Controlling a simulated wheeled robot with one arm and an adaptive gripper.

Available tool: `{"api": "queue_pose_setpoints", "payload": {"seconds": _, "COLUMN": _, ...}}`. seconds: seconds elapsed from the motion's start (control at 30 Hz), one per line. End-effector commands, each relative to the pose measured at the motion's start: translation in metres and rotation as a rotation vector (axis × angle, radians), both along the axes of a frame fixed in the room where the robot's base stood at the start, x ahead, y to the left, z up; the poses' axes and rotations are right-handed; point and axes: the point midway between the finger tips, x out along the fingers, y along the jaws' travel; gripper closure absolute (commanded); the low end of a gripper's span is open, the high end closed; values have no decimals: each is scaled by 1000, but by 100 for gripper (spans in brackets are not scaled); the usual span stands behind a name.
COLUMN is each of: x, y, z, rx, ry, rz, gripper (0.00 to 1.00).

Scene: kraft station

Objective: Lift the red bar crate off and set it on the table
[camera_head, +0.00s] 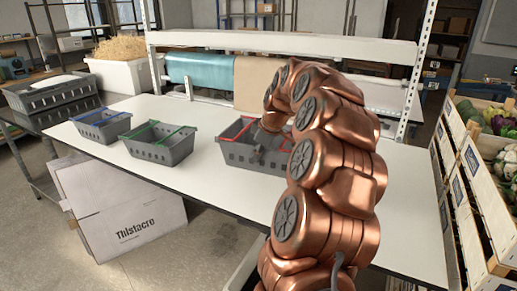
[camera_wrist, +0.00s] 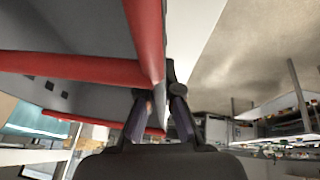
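The red bar crate (camera_head: 235,154), grey with red bars, stands on the white table (camera_head: 165,178) near its middle. My arm hides its right part. My gripper (camera_head: 268,140) is at the crate's near side, pointing down over its rim. In the wrist view the crate's red bars (camera_wrist: 70,66) and grey wall fill the upper left. The two dark fingers of my gripper (camera_wrist: 158,108) stand apart, one on each side of the crate's red rim end. I cannot tell whether they press on it.
A green bar crate (camera_head: 160,152) and a blue bar crate (camera_head: 103,132) stand to the left on the table. Stacked grey crates (camera_head: 50,95) are at far left, vegetable boxes (camera_head: 468,205) at right.

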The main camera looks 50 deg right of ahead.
Motion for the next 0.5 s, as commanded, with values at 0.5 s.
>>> {"api": "queue_pose_setpoints", "payload": {"seconds": 0.5, "x": -2, "y": -1, "z": -40, "rx": 1, "ry": 1, "rz": -3, "gripper": 100}}
